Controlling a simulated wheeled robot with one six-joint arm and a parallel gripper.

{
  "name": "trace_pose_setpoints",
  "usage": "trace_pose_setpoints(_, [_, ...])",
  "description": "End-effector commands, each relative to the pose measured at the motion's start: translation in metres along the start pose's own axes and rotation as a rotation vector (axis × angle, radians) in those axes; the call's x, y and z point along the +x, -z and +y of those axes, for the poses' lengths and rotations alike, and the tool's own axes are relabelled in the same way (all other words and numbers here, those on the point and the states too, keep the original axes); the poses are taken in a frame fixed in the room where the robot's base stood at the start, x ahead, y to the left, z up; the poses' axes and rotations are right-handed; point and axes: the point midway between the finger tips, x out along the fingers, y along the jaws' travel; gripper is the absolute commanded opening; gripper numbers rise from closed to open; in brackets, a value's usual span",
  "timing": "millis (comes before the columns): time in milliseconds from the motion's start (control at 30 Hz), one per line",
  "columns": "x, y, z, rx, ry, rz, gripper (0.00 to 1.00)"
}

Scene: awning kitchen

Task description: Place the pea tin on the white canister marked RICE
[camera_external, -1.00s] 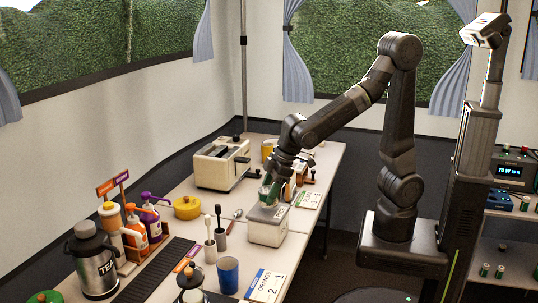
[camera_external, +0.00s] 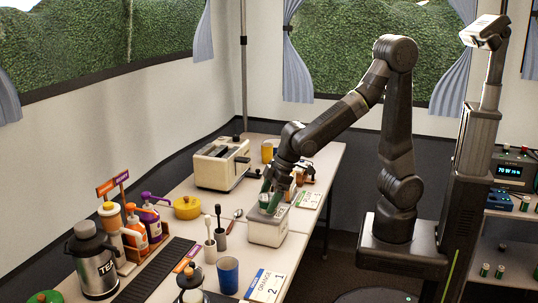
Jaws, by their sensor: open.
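A white block-shaped canister (camera_external: 267,231) stands on the table below my gripper; I cannot read any marking on it. A small green tin (camera_external: 265,201), which looks like the pea tin, is at the top of this canister. My gripper (camera_external: 270,196) points down at the tin, with its open fingers close around or beside it. The fingers partly hide the tin, so I cannot tell whether they touch it or whether it rests fully on the lid.
A cream toaster (camera_external: 221,164) stands behind to the left, with a yellow pot (camera_external: 187,207) nearer. A blue cup (camera_external: 228,275) and utensils in holders stand in front of the canister. A steel TEA flask (camera_external: 94,262) and pump bottles stand at the left.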

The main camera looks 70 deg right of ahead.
Motion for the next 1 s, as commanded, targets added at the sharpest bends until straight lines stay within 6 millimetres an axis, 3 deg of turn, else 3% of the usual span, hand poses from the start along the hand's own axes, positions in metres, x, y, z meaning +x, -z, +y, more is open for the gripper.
trace_pose_setpoints(167, [-0.015, 0.003, 0.000, 0.000, 0.000, 0.004, 0.77])
trace_pose_setpoints(700, [-0.110, 0.002, 0.000, 0.000, 0.000, 0.004, 0.77])
trace_pose_setpoints(1000, [-0.123, 0.001, 0.000, 0.000, 0.000, 0.000, 0.77])
